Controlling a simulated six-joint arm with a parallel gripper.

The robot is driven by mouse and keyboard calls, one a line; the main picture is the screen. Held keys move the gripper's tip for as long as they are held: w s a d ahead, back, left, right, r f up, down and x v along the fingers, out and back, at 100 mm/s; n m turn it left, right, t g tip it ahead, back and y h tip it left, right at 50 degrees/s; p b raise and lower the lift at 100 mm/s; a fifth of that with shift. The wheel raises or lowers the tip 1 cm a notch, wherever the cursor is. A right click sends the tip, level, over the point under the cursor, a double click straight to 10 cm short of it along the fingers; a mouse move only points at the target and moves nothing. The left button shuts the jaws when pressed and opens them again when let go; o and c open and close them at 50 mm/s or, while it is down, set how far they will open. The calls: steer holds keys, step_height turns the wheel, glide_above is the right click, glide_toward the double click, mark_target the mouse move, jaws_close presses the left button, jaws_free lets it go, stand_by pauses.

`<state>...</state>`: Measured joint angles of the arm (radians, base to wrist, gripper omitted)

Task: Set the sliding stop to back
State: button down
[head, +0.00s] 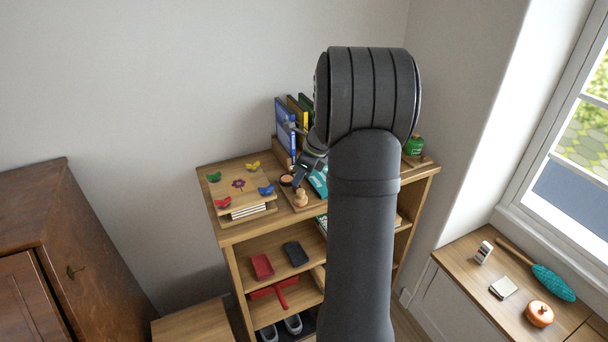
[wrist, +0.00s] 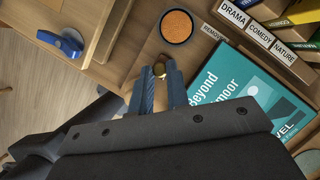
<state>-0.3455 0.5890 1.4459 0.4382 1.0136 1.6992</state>
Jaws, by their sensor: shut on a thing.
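I take this knob to be part of the sliding stop; the rest is mostly hidden by the fingers. In the head view my gripper (head: 300,178) is low over the shelf top, partly behind my arm. A teal DVD case (wrist: 235,100) lies flat just right of the fingers. Its teal cover also shows in the head view (head: 319,182). Dividers labelled Drama, Comedy and Nature (wrist: 262,38) stand beyond it.
A round orange-filled dish (wrist: 176,26) sits close beyond the fingertips. A flower press (head: 240,187) with coloured wing nuts stands at the left. A pale wooden knobbed object (head: 301,199) is near the shelf's front. Upright cases (head: 286,128) stand at the back.

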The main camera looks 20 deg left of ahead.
steer(key=c, duration=1.4)
jaws_free()
steer(key=v, duration=1.7)
steer(key=shift+d+r, duration=0.15)
steer(key=x, duration=1.7)
steer(key=shift+f, duration=0.2)
steer(key=shift+w, duration=0.15)
